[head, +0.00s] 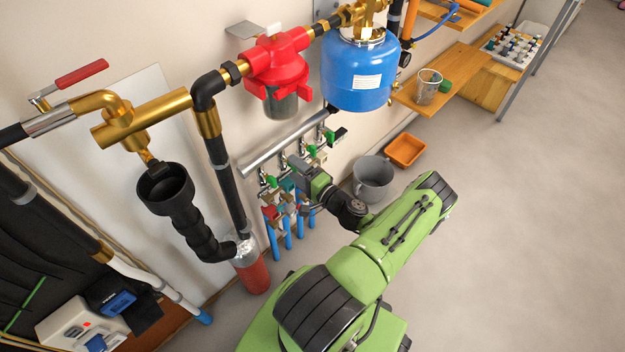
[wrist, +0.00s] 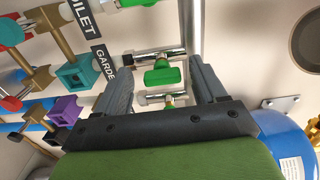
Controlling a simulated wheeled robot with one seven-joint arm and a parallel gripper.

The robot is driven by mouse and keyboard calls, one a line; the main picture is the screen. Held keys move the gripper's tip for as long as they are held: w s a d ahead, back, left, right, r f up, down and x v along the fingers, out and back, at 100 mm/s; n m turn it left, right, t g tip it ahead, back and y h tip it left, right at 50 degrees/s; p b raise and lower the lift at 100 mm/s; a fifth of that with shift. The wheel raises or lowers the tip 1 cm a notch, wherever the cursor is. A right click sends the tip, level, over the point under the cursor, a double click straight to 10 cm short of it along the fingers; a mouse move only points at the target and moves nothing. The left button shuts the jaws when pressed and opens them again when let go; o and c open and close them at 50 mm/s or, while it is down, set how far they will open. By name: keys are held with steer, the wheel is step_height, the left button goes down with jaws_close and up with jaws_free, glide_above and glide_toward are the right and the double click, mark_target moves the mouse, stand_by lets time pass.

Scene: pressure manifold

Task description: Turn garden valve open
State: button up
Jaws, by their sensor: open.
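The garden valve is a chrome tap with a green handle (wrist: 162,73), in line with a black label reading "GARDE" (wrist: 103,62), its end hidden by a finger. My gripper (wrist: 160,80) is open, with one dark finger on each side of this handle in the wrist view. I see no clear contact, and depth is hard to judge. A second green handle (wrist: 168,104) shows lower between the fingers. In the head view my gripper (head: 302,172) is at the row of taps under the grey manifold pipe (head: 290,141), and partly hides them.
Brass fittings with teal and purple blocks (wrist: 68,110) crowd the left. A blue tank (head: 357,75) hangs nearby. A grey bucket (head: 373,180) and orange tub (head: 405,150) stand on the floor.

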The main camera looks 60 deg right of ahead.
steer(key=p+v, duration=0.2)
steer(key=v, duration=1.2)
steer(key=shift+r, duration=0.1)
